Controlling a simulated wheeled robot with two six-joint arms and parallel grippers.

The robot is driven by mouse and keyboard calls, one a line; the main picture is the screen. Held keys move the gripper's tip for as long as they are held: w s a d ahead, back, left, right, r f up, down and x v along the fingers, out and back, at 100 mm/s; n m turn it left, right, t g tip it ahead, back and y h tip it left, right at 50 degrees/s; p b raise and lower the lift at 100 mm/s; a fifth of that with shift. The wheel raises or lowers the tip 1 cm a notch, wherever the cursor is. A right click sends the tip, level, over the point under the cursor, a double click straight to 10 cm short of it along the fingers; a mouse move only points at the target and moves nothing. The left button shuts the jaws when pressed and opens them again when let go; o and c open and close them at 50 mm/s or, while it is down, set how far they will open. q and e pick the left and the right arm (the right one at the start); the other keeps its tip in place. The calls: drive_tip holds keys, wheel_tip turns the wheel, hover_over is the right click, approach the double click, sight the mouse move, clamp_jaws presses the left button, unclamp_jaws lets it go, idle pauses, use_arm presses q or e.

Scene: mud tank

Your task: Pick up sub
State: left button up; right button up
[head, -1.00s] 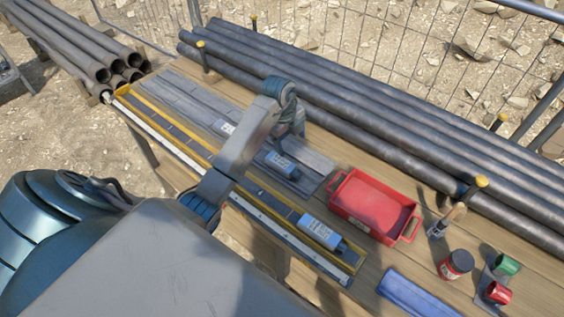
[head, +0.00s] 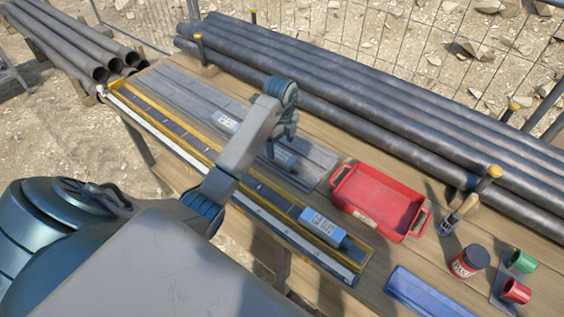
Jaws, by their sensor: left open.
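A short grey cylindrical piece with a light blue label (head: 324,227) lies in the lower right end of the long yellow-edged tray (head: 366,255). No name on it is readable, so I cannot tell for sure that it is the sub. Two more pale labels show on the grey slotted rack (head: 318,163) behind the tray, one farther left (head: 226,121), one below my gripper. My left gripper (head: 286,138) hangs over that rack, open, fingers pointing down, with nothing visible in it. It partly hides the label beneath. My right gripper is not in view.
A red tray (head: 378,200) stands right of the rack. A brush (head: 457,214), a labelled jar (head: 469,261), green and red cups (head: 516,291) and a blue bar (head: 431,292) lie at the right. Long dark pipes (head: 380,110) line the back. Bare planks show between.

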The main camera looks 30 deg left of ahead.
sight(282, 155)
use_arm(q)
drive_tip(key=f+p, duration=0.1)
drive_tip(key=f, duration=0.3)
drive_tip(key=shift+d+f, duration=0.15)
drive_tip(key=shift+d, duration=0.05)
drive_tip(key=shift+w, duration=0.1)
clamp_jaws()
